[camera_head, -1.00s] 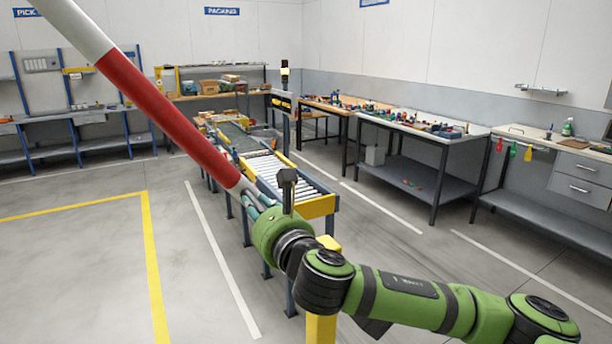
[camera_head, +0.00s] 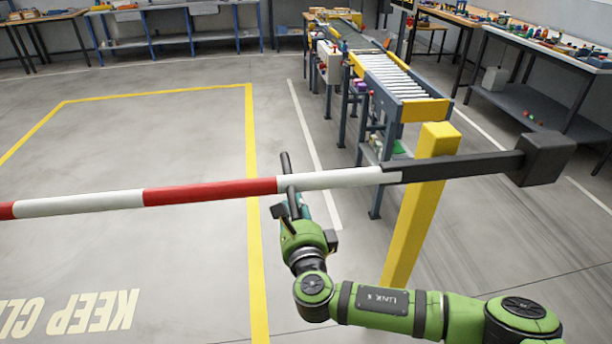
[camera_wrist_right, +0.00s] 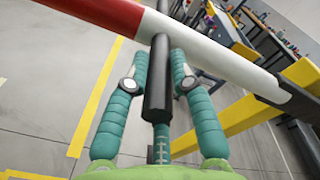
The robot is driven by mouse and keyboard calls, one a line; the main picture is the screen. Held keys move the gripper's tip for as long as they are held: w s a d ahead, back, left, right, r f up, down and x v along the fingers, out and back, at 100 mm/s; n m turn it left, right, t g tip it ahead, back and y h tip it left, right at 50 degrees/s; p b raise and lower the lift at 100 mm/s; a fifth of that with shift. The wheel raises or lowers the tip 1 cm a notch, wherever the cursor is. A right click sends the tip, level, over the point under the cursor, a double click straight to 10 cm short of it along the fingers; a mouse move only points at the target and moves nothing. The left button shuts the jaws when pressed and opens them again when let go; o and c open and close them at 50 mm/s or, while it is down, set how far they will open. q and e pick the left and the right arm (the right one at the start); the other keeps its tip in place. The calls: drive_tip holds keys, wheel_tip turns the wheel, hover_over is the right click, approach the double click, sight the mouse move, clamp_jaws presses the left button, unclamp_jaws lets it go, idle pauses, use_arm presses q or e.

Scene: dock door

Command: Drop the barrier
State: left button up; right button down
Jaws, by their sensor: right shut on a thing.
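The barrier is a red and white striped pole (camera_head: 212,196) that lies close to level across the head view, its left end beyond the picture edge. A black arm and block-shaped counterweight (camera_head: 545,158) form its right end, by the yellow post (camera_head: 418,200). A short black handle (camera_head: 286,164) crosses the pole. My right gripper (camera_head: 293,206) is shut on this handle. In the right wrist view the handle (camera_wrist_right: 158,85) lies between the two teal fingers, with the pole (camera_wrist_right: 215,55) just beyond. My left gripper is not in view.
A roller conveyor (camera_head: 395,75) stands behind the post. Workbenches (camera_head: 545,45) line the right and back walls. Open floor with a yellow-lined zone and painted lettering (camera_head: 75,312) lies beneath the pole on the left.

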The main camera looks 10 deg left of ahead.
drive_tip(key=shift+w+a+r+t, duration=0.1)
drive_tip(key=shift+w+r+t, duration=0.1)
drive_tip(key=shift+r, duration=0.2)
drive_tip(key=shift+w+a+r+t, duration=0.1)
drive_tip(key=shift+r+t, duration=0.1)
drive_tip(key=shift+r, duration=0.2)
drive_tip(key=shift+s+d+f+b, duration=0.1)
drive_tip(key=shift+s+f+b, duration=0.2)
drive_tip(key=shift+f, duration=0.2)
drive_tip(key=shift+s+f+b, duration=0.15)
drive_tip(key=shift+f+b, duration=0.2)
drive_tip(key=shift+f, duration=0.75)
drive_tip(key=c, duration=1.1)
unclamp_jaws()
drive_tip(key=shift+f, duration=0.1)
drive_tip(key=shift+r, duration=0.2)
drive_tip(key=shift+s+d, duration=0.1)
drive_tip(key=v, duration=1.1)
drive_tip(key=shift+s+d, duration=0.25)
drive_tip(key=shift+s, duration=0.05)
drive_tip(key=shift+w+f, duration=0.1)
